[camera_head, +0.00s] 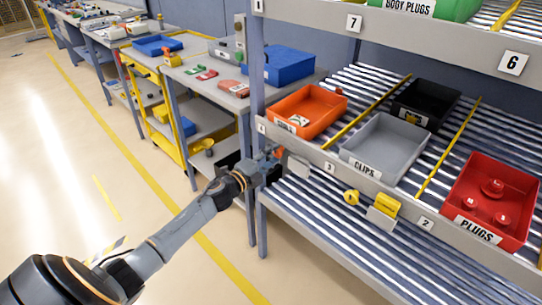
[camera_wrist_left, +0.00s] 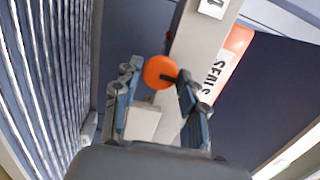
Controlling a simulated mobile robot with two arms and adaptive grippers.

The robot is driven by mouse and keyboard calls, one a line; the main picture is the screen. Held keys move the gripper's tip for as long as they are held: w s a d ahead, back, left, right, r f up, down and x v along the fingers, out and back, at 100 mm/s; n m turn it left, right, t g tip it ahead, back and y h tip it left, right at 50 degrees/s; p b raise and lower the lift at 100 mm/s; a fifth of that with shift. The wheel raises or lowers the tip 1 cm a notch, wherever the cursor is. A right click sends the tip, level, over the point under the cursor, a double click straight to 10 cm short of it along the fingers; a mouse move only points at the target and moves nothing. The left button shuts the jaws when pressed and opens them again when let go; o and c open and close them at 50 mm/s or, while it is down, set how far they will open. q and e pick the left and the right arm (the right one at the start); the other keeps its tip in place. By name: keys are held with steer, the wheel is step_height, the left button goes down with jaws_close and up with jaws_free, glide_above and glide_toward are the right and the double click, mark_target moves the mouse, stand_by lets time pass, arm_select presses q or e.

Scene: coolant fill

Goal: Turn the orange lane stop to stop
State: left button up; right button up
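The orange lane stop (camera_wrist_left: 157,70) is a round orange knob with a dark bar, on the grey rail of the rack in the left wrist view. In the head view it shows small and partly hidden (camera_head: 280,152), by the rack's left front corner. My left gripper (camera_wrist_left: 160,74) has its fingers apart, one on each side of the knob. The right finger is very close to it; I cannot tell whether it touches. In the head view the left gripper (camera_head: 274,163) is at the rail's left end, below the orange seals bin (camera_head: 319,112). My right gripper is not in view.
A grey clips bin (camera_head: 385,145), a black bin (camera_head: 427,103) and a red plugs bin (camera_head: 500,195) stand on the roller shelf. A yellow knob (camera_head: 351,198) and yellow block (camera_head: 386,204) sit below the rail. A workbench (camera_head: 205,92) stands left; the floor there is clear.

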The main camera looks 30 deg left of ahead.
arm_select(q)
steer(key=shift+o, duration=1.2)
steer(key=shift+s, duration=0.1)
steer(key=s+a, duration=0.1)
steer(key=s, duration=1)
steer(key=shift+s+a, duration=0.3)
steer(key=shift+s, duration=0.05)
